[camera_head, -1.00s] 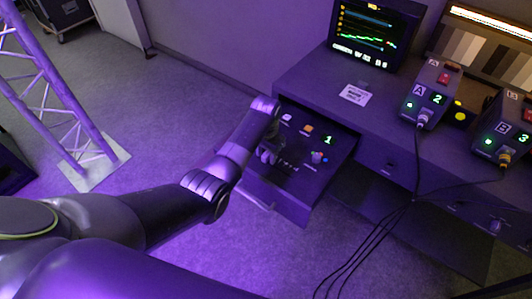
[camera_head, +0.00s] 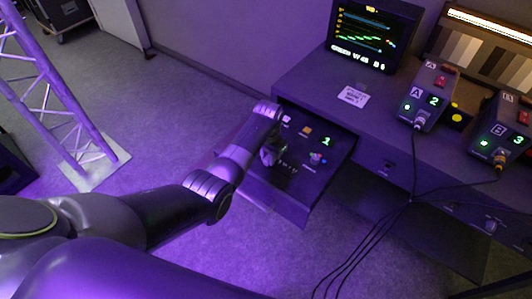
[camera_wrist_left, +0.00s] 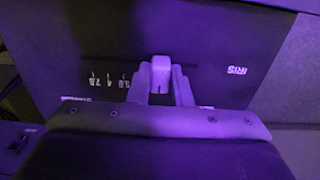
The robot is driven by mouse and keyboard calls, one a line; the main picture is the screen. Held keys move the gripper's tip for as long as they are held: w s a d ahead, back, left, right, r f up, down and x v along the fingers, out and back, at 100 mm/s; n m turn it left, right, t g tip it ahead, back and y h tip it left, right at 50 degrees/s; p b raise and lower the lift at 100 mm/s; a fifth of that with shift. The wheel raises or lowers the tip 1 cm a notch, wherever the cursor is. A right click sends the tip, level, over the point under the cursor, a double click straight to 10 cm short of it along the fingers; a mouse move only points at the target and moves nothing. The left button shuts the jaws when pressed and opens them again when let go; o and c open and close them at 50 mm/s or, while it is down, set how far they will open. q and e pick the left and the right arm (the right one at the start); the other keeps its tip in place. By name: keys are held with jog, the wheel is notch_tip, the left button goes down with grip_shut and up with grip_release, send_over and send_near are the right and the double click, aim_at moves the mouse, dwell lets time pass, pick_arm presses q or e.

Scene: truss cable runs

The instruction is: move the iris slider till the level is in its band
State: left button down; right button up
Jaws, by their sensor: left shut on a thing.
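The iris slider's pale knob (camera_wrist_left: 160,64) shows in the left wrist view on a dark panel (camera_wrist_left: 215,55) with a scale and the word IRIS. My left gripper (camera_wrist_left: 160,78) is shut on this knob, one finger on each side. In the head view my left gripper (camera_head: 268,157) is over the open drawer panel (camera_head: 291,204), and the arm hides part of it. A monitor (camera_head: 372,36) stands on the desk. It shows a green stepped trace with an orange part at its right, between coloured lines. I cannot tell from its small marks whether the level is in its band.
Two boxes, A (camera_head: 431,97) and B (camera_head: 502,128), stand on the desk (camera_head: 325,85) with cables hanging down in front. A white card (camera_head: 353,96) lies on the desk. A truss (camera_head: 62,120) stands at left; the floor between is clear.

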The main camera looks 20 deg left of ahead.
pick_arm(q)
jog(key=c, duration=1.3)
grip_release()
jog(key=shift+r, duration=0.1)
notch_tip(320, 180, up, 17)
jog(key=shift+r+p, duration=0.1)
jog(key=shift+p, duration=1.05)
